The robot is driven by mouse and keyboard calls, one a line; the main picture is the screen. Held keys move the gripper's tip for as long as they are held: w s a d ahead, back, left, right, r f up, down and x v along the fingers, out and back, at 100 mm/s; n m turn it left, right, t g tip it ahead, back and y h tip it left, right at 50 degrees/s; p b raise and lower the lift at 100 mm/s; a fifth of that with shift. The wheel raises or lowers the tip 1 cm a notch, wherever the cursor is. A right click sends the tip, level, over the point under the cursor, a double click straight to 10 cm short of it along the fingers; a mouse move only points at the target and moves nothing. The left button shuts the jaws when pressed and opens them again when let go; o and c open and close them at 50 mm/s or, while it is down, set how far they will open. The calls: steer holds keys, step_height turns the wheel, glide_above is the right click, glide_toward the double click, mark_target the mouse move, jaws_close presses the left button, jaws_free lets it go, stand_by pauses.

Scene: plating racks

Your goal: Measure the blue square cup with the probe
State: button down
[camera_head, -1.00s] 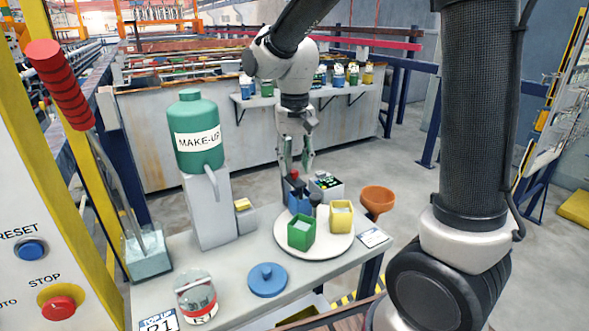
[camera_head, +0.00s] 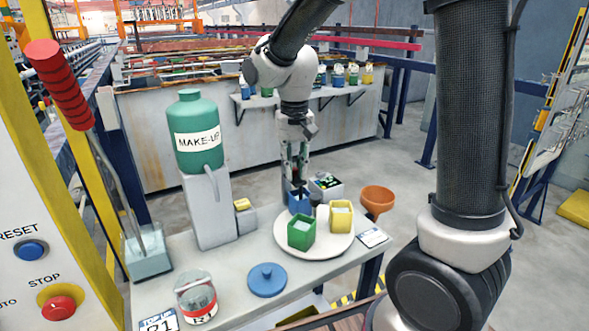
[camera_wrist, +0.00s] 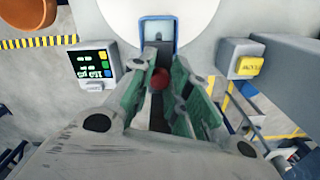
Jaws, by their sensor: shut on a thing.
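The blue square cup (camera_head: 299,204) stands upright near the back of the round white plate (camera_head: 285,246). In the wrist view the blue cup (camera_wrist: 157,27) is just beyond my fingertips. My gripper (camera_head: 298,180) points down close behind the blue cup. In the wrist view my gripper (camera_wrist: 162,66) is shut on the probe, whose red top (camera_wrist: 160,78) shows between the green fingers. The probe's lower end is hidden. The meter (camera_head: 326,186) with its lit display stands right of my gripper, and the meter (camera_wrist: 93,64) shows left in the wrist view.
A green cup (camera_head: 301,233) and a yellow cup (camera_head: 341,217) share the plate. An orange funnel (camera_head: 377,198) is at the right.

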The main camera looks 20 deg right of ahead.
step_height(320, 180, up, 5)
steer(key=shift+w+r, duration=0.1)
steer(key=shift+r, duration=0.1)
steer(key=c, duration=1.3)
jaws_free()
steer(key=shift+c, duration=0.2)
steer(key=shift+r, duration=0.1)
step_height(320, 180, up, 12)
